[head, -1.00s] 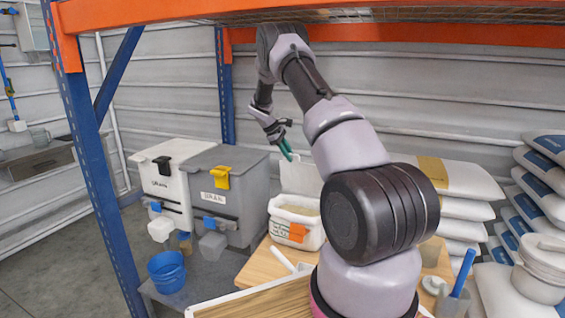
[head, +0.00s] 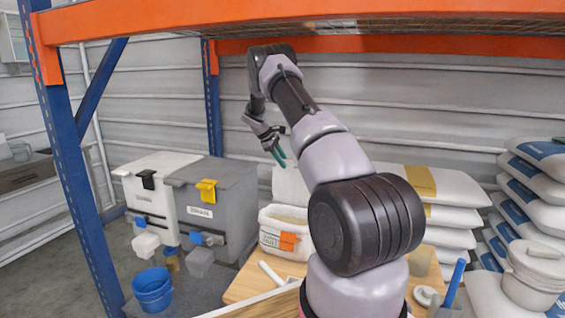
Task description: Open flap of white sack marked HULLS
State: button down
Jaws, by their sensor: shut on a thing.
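An open-topped white sack (head: 297,254) stands on the wooden table in the head view. It has an orange patch and a small label too small to read, and pale tan stuff shows inside. Its white flap (head: 290,187) stands upright at the back of the opening. My gripper (head: 279,157) reaches down from above, with teal parts at its tip. The tip is at the upper left edge of the flap, and the gripper is shut on the flap there. The exact contact is too small to see clearly. My arm hides the sack's right side.
A white bin (head: 148,199) and a grey bin (head: 213,214) with coloured latches stand left of the table. A blue bucket (head: 153,290) is below them. An orange shelf beam (head: 300,22) runs overhead. Filled sacks (head: 455,190) are stacked at right.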

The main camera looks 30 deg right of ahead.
jog(key=shift+s+d, duration=0.1)
jog(key=shift+d, duration=0.05)
dwell(0.8)
jog(key=c, duration=0.8)
grip_release()
jog(key=shift+f, duration=0.1)
jog(key=shift+c, duration=0.2)
jog(key=v, duration=1.1)
